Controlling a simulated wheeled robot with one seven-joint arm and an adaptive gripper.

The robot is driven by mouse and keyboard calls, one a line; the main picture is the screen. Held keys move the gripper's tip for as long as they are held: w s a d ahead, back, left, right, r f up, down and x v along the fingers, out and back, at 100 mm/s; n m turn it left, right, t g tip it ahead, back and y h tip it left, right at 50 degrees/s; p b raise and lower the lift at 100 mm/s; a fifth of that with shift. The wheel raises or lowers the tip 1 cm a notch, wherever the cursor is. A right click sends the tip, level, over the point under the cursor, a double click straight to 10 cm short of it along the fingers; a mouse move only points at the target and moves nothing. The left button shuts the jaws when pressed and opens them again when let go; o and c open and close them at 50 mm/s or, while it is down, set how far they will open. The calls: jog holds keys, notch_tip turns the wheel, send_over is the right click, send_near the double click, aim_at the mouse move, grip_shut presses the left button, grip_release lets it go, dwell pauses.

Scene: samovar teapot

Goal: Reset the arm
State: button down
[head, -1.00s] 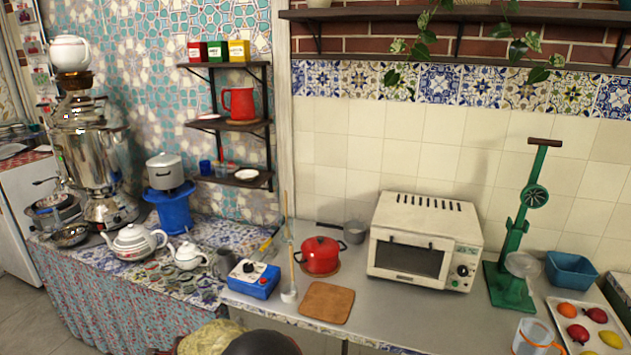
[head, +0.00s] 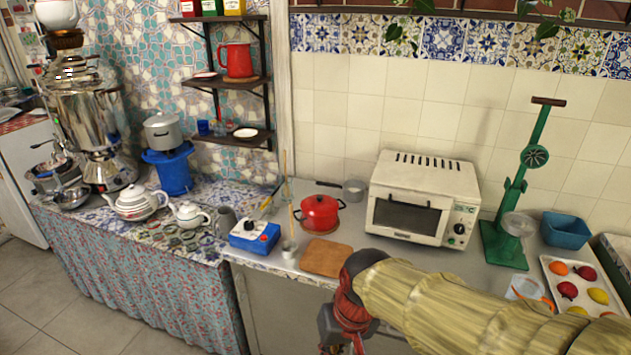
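My arm reaches in from the lower right of the head view in a tan ribbed sleeve. It bends at a dark and red joint in front of the counter edge. My gripper is not clearly shown; the red and dark parts below the joint run out of the bottom of the picture. A silver samovar (head: 88,118) with a white teapot (head: 57,13) on top stands at the left. A larger white teapot (head: 137,203) and a smaller one (head: 189,215) stand on the patterned cloth.
A blue control box (head: 255,236), a red pot (head: 320,212), a wooden board (head: 326,258), a toaster oven (head: 422,200) and a green press (head: 510,222) stand on the counter. A fruit tray (head: 552,272) lies right. Floor at lower left is clear.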

jog(key=s+d+r+m+t+h, duration=0.1)
jog(key=s+d+r, duration=0.3)
jog(key=d, duration=0.4)
jog(key=s+d+r+m+t+h, duration=0.1)
jog(key=s+d+r+t, duration=0.2)
jog(key=d, duration=0.5)
jog(key=shift+s+r+m, duration=0.3)
jog(key=shift+s+r, duration=0.25)
jog(key=shift+r, duration=0.4)
jog(key=c, duration=2.5)
grip_release()
jog(key=shift+d, duration=0.1)
jog(key=shift+c, duration=0.2)
